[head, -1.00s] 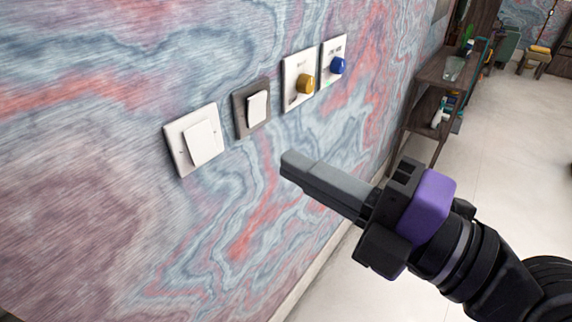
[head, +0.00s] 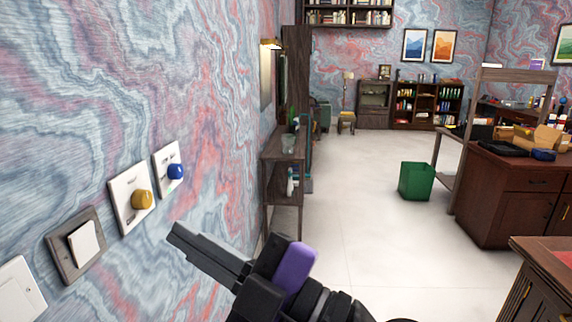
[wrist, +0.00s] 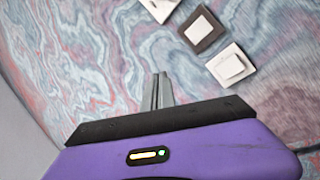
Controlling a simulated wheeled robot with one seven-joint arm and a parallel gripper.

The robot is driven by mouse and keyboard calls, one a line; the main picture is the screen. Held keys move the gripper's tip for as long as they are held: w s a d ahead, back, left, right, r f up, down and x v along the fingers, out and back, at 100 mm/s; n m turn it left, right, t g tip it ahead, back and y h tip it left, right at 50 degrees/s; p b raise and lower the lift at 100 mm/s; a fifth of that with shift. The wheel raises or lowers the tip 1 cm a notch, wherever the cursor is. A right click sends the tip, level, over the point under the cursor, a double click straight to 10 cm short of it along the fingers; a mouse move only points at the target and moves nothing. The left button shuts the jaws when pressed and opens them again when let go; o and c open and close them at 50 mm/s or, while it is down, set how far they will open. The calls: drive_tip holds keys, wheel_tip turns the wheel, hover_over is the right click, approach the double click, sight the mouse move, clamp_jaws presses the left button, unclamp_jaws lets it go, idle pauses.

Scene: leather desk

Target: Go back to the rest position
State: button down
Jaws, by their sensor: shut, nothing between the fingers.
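My gripper (head: 172,232) shows at the lower middle of the head view, its long grey fingers together and empty. It is in front of the marbled wall, to the right of and below the wall plates, apart from them. In the wrist view my gripper (wrist: 162,76) points at the wall with its fingers shut. The plates are a white rocker switch (head: 18,290), a grey-framed switch (head: 80,246), a plate with a yellow knob (head: 142,199) and a plate with a blue knob (head: 176,171). Two switches and part of a third plate show in the wrist view.
A dark shelf (head: 284,160) stands against the wall beyond my gripper. A green bin (head: 416,181) stands on the pale floor (head: 350,200). Wooden desks (head: 510,195) are at the right. The floor in the middle is open.

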drive_tip(key=d+f+m+t+h, duration=1)
drive_tip(key=d+f+m+h, duration=0.2)
drive_tip(key=d+f+m, duration=0.6)
drive_tip(key=s+d+f+m+g+h, duration=0.1)
drive_tip(key=s+d+f, duration=0.3)
drive_tip(key=s, duration=0.5)
drive_tip(key=s+d+f+m+g+h, duration=0.1)
drive_tip(key=s+d+f+m+h, duration=0.1)
drive_tip(key=s, duration=0.8)
drive_tip(key=s+d+f+m+g+h+p, duration=0.1)
drive_tip(key=s+d+f+h, duration=0.3)
drive_tip(key=s, duration=0.5)
wheel_tip(320, 180, down, 3)
drive_tip(key=d+m+g, duration=0.1)
drive_tip(key=d, duration=0.1)
drive_tip(key=shift+s+d+m, duration=0.25)
drive_tip(key=shift+d+m, duration=0.05)
drive_tip(key=shift+r, duration=0.1)
